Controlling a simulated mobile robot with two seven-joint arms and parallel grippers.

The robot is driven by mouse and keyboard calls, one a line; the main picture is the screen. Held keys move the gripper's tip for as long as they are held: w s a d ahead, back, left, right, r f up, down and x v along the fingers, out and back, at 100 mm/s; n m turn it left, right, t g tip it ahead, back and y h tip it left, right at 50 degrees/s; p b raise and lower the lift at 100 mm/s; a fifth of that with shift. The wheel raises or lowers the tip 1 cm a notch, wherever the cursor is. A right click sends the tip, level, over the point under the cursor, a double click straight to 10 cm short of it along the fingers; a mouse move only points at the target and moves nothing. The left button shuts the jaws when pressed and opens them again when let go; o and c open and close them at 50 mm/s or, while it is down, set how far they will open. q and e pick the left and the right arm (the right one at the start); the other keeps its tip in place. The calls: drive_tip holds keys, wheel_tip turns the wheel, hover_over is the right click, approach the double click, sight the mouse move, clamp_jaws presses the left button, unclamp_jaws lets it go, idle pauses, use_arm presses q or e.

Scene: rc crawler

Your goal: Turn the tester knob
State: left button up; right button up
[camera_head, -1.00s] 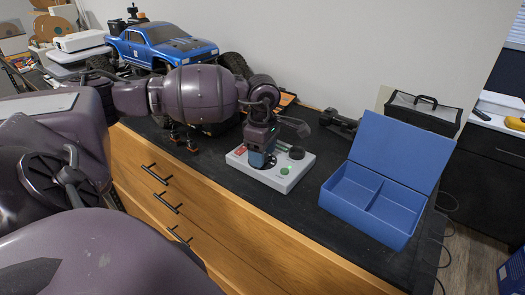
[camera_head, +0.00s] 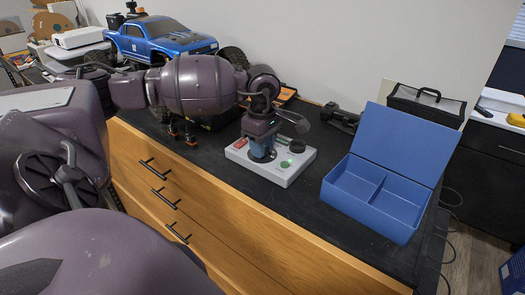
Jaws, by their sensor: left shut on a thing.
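The tester (camera_head: 286,175) is a light grey box on the dark worktop, with a red part at its left, a green button and a dark round part on top. My left gripper (camera_head: 262,153) comes down over its left half and is shut on the tester knob, which the fingers mostly hide. A dark round base shows under the fingertips. My right gripper is not in view.
An open blue two-compartment box (camera_head: 372,200) stands right of the tester. A blue toy truck (camera_head: 160,38) is at the back left behind my arm. A black bag (camera_head: 426,107) is at the back right. Wooden drawers (camera_head: 200,215) face the front.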

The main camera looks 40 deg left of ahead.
use_arm(q)
drive_tip(key=shift+f+m+b, duration=0.15)
drive_tip(key=shift+m+b, duration=0.45)
drive_tip(key=shift+m, duration=0.1)
drive_tip(key=shift+r+m, duration=0.2)
drive_tip(key=shift+m, duration=0.2)
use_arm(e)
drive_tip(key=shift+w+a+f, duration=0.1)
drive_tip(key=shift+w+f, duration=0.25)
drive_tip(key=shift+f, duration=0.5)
use_arm(q)
drive_tip(key=o, duration=0.7)
drive_tip(key=shift+o, duration=1.1)
wheel_tip(320, 180, up, 11)
drive_tip(key=shift+b, duration=0.45)
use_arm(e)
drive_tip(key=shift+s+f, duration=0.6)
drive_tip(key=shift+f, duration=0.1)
